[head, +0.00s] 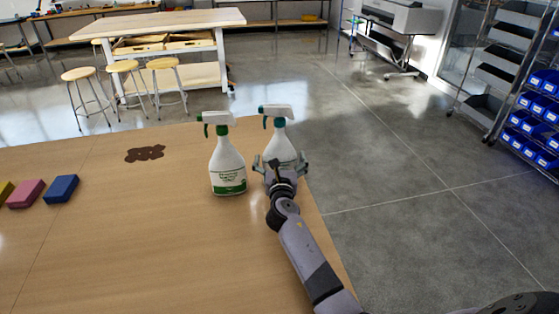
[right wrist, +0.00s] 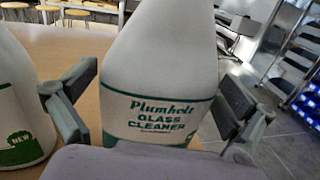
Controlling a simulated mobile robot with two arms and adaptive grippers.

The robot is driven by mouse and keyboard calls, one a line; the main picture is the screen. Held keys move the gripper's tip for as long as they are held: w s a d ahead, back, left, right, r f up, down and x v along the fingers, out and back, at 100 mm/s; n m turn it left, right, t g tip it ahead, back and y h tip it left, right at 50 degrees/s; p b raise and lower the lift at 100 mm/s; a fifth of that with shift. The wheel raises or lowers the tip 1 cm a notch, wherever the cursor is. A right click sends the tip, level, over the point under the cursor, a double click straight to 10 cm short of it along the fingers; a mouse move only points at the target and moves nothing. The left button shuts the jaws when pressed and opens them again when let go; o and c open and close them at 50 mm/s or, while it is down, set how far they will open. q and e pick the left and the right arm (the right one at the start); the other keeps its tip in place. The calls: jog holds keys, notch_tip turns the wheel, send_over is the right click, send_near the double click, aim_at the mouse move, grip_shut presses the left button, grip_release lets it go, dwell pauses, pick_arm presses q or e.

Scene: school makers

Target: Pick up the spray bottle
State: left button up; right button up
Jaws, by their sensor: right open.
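Two white spray bottles stand upright on the wooden table. The left spray bottle (head: 227,165) has a green collar and a green label band. The right spray bottle (head: 279,142) has a teal collar and trigger and stands near the table's right edge. My right gripper (head: 280,164) is open, with its fingers on either side of the right bottle. In the right wrist view this bottle (right wrist: 160,80) reads "Plumbolt Glass Cleaner" and lies between the spread fingers (right wrist: 155,100). The left bottle (right wrist: 18,105) shows partly at the left there. My left gripper is not in view.
The wooden table (head: 130,235) holds a brown spill (head: 145,153) and, at the far left, a blue block (head: 61,188) and a pink block (head: 26,193). The left bottle stands close beside my right gripper. Open floor lies to the right.

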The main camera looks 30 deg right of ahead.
aim_at(280, 105)
jog(key=shift+s, duration=0.1)
jog(key=shift+c, duration=0.8)
jog(key=c, duration=1.6)
jog(key=shift+r, duration=0.15)
jog(key=shift+c, duration=0.4)
jog(key=shift+r+p, duration=0.3)
jog(key=shift+r, duration=0.3)
notch_tip(280, 105, up, 9)
jog(key=p, duration=0.2)
jog(key=shift+p, duration=0.3)
notch_tip(280, 105, up, 10)
jog(key=shift+f, duration=0.1)
